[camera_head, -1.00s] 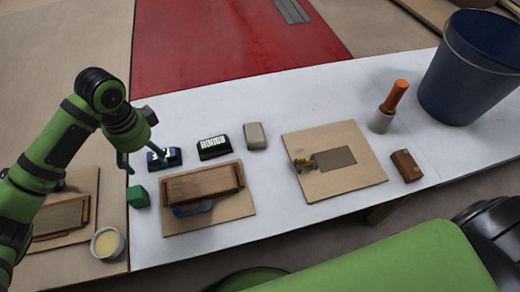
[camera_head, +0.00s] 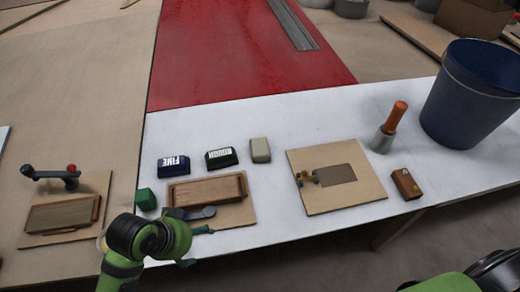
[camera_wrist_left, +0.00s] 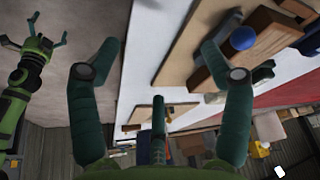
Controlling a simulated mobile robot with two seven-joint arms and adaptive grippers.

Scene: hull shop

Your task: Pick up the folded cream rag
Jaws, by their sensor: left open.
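No item is plainly a folded cream rag. The closest in colour is a small beige-grey block-like item (camera_head: 260,150), right of the dark block with white lettering; I cannot tell whether it is cloth. My left gripper (camera_head: 197,247) is low in the head view, at the near edge of the white table, in front of the wooden piece on its board. It is open and empty, and its spread fingers show in the left wrist view (camera_wrist_left: 160,80). My right gripper (camera_wrist_left: 38,32) shows only in the left wrist view, fingers spread, holding nothing visible.
A block marked FINE (camera_head: 173,166), a dark lettered block (camera_head: 221,158) and a green cube (camera_head: 146,199) lie nearby. A board (camera_head: 345,195), a brown block (camera_head: 406,184), an orange-handled tool (camera_head: 390,127) and a blue bucket (camera_head: 468,95) stand right.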

